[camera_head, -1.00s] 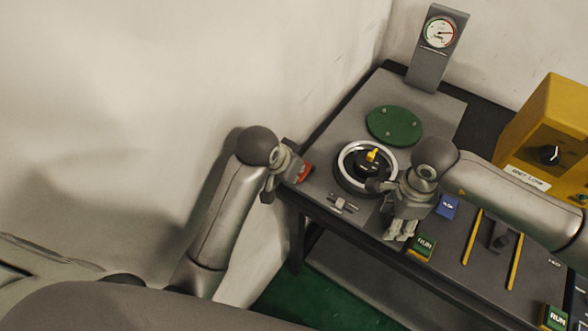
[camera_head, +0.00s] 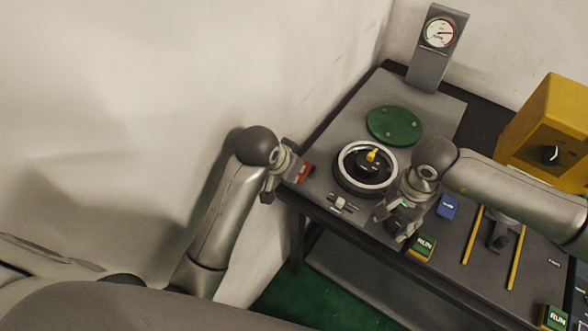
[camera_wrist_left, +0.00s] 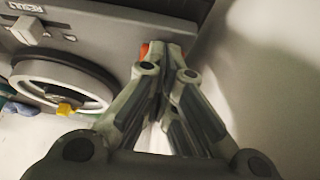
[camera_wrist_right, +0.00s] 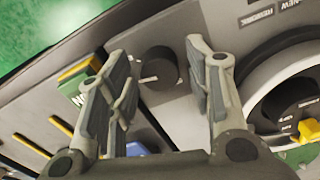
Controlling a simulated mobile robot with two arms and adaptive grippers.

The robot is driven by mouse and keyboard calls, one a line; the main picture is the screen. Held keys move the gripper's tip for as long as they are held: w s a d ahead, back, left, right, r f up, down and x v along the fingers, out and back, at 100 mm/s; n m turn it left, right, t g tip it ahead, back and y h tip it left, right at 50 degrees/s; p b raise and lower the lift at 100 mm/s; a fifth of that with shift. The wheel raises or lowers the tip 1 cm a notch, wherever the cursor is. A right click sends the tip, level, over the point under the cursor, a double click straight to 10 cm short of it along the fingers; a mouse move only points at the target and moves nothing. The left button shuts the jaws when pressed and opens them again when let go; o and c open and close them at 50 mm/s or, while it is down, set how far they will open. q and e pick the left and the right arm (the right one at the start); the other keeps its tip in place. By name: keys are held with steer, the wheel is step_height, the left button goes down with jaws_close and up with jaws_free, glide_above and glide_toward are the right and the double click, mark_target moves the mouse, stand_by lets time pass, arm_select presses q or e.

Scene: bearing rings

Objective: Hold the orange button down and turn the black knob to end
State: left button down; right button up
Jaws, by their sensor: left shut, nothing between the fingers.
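The black knob (camera_wrist_right: 158,68) sits on a grey panel in the right wrist view. My right gripper (camera_wrist_right: 147,54) is open, with one finger on each side of the knob; I cannot tell whether they touch it. In the head view this gripper (camera_head: 394,218) is at the front edge of the bench. The orange button (camera_head: 305,172) is at the bench's left corner. My left gripper (camera_head: 291,172) is shut and empty beside it. In the left wrist view, a sliver of the orange button (camera_wrist_left: 144,50) shows by the fingertips (camera_wrist_left: 163,52); contact is unclear.
A ring fixture with a yellow pointer (camera_head: 371,155) stands between the arms. A small slider (camera_head: 342,204) lies in front of it. A green disc (camera_head: 394,125) and a gauge post (camera_head: 430,65) are behind.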

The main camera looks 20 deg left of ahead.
steer(key=c, duration=0.6)
steer(key=shift+m, duration=2.1)
steer(key=o, duration=0.7)
